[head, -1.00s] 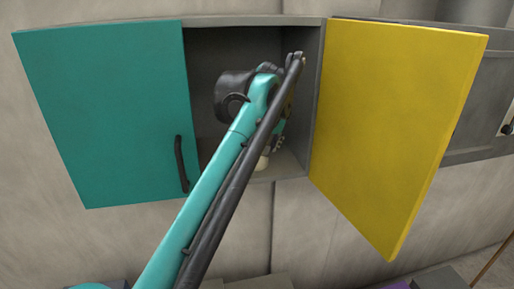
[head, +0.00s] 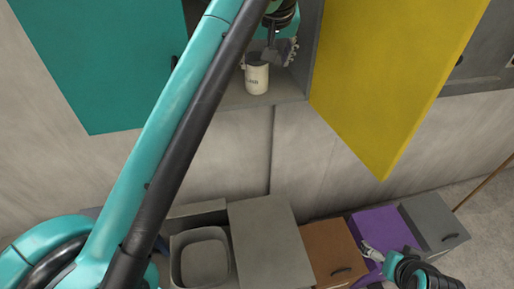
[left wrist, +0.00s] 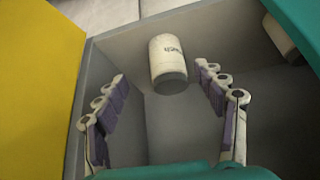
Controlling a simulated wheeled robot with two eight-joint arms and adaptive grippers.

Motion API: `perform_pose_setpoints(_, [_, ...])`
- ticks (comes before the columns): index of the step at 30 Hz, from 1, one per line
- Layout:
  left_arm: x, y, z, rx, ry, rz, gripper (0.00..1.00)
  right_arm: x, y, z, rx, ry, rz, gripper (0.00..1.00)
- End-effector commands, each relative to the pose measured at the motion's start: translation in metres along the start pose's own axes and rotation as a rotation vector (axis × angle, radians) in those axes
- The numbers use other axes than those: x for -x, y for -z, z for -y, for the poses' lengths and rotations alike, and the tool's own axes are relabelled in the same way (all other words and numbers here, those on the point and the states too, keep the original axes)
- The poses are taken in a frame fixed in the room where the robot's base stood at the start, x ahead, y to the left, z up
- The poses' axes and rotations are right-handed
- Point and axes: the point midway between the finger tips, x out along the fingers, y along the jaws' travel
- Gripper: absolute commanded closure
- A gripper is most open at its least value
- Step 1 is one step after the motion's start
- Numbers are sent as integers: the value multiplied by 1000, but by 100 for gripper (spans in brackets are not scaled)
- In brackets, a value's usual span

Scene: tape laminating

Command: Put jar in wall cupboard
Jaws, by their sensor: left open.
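The cream jar (head: 257,80) with dark lettering stands upright on the floor of the open grey wall cupboard (head: 292,92), near its front edge. My left gripper (head: 278,52) is inside the cupboard just above and behind the jar in the head view. In the left wrist view the jar (left wrist: 167,62) lies beyond and between the fingertips, apart from both. The left gripper (left wrist: 163,85) is open and empty. My right gripper (head: 372,252) is low at the lower right, away from the cupboard; its fingers are too small to read.
The teal door (head: 95,60) and yellow door (head: 395,75) stand open on either side. Below are a grey counter (head: 265,235), a sink (head: 203,262), and brown (head: 330,255) and purple (head: 385,225) cabinets. A pale object (left wrist: 283,38) is partly hidden at the wrist view's upper right.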

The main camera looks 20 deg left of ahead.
Motion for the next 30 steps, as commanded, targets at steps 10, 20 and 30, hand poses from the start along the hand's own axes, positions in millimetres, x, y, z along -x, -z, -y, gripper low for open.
perform_pose_setpoints(10, [-144,-212,24,-337,-231,-18,30,0,0,0,0,0,0,0])
perform_pose_setpoints(20, [-204,-313,40,-467,-314,-62,30,0,0,0,0,0,0,0])
perform_pose_setpoints(30, [-208,-315,40,-467,-314,-61,30,-4,-3,0,0,0,0,0])
